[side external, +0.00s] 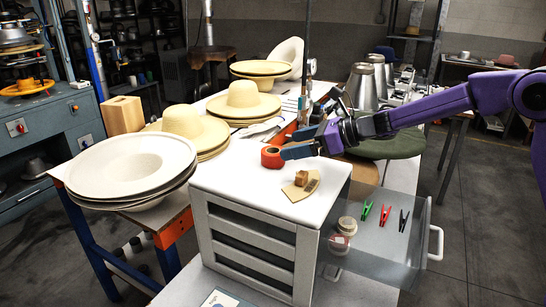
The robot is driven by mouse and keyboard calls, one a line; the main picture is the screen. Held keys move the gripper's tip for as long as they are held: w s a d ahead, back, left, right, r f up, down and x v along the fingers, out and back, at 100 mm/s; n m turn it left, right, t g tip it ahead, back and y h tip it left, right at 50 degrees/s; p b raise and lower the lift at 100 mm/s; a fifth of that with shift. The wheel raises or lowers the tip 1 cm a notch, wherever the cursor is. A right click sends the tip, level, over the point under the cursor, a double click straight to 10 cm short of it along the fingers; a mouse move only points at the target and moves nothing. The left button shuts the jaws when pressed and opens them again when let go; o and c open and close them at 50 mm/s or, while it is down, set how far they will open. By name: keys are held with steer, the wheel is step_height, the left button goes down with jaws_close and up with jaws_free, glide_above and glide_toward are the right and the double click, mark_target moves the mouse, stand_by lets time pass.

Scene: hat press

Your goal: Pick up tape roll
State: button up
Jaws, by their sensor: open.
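A red-orange tape roll (271,157) sits on the white top of a small drawer cabinet, near its back edge. My gripper (289,143) reaches in from the right, with its blue fingers apart. The nearer fingertip is right beside the roll's right side. I cannot tell whether it touches. No object shows between the fingers.
A small brown block on a tan curved piece (301,188) lies in front of the roll. The cabinet's open drawer (381,259) holds stacked rolls (346,226) and clothespins (385,214). Stacked hats (187,130) stand left; metal cones (362,87) stand behind.

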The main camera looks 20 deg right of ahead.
mark_target(274, 151)
steer(key=shift+f+x, duration=0.1)
steer(key=shift+x, duration=1.7)
steer(key=shift+f+x, duration=0.15)
steer(key=shift+x, duration=1.7)
steer(key=shift+d, duration=0.15)
steer(key=c, duration=1)
